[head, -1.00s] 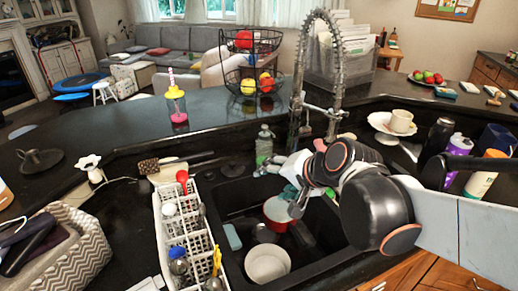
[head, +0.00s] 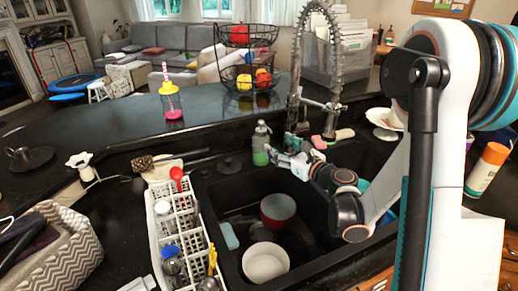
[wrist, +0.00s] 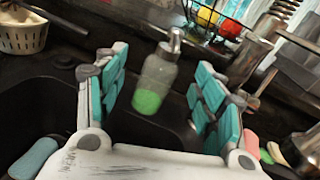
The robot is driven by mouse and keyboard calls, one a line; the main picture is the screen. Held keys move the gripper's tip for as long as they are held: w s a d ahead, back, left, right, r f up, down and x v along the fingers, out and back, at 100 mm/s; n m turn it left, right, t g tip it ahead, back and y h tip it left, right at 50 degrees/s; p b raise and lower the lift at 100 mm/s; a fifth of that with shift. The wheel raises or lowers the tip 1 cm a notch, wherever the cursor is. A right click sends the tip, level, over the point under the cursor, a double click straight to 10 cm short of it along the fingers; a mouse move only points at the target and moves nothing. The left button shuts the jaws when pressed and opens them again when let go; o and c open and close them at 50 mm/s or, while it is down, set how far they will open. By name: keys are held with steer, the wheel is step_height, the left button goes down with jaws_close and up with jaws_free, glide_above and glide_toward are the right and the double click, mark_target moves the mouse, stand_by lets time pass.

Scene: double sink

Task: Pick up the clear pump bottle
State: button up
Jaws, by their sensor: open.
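The clear pump bottle (head: 261,145), with green liquid at its base, stands upright on the counter behind the sink, left of the faucet. In the wrist view the bottle (wrist: 157,78) shows between and beyond the two teal-padded fingers. My gripper (wrist: 160,95) is open and empty. In the head view my gripper (head: 279,157) is just right of and in front of the bottle, pointing toward it. Whether a finger touches it I cannot tell.
The coiled faucet (head: 296,90) stands close right of the bottle. A red pot (head: 278,209) and a white bowl (head: 266,264) sit in the sink below. A white dish rack (head: 160,205) is at left. A wire fruit basket (head: 250,60) stands behind on the raised ledge.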

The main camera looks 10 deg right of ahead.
mark_target(264, 133)
steer(key=shift+m+t, duration=0.4)
steer(key=shift+m, duration=0.5)
steer(key=b+x, duration=0.1)
steer(key=x, duration=0.3)
steer(key=d+b+x, duration=0.1)
steer(key=x, duration=0.4)
steer(key=f+b+x, duration=0.1)
steer(key=x, duration=0.3)
steer(key=shift+w+d, duration=0.1)
steer(key=shift+w, duration=0.6)
steer(key=shift+c, duration=0.6)
steer(key=shift+s, duration=0.15)
jaws_close()
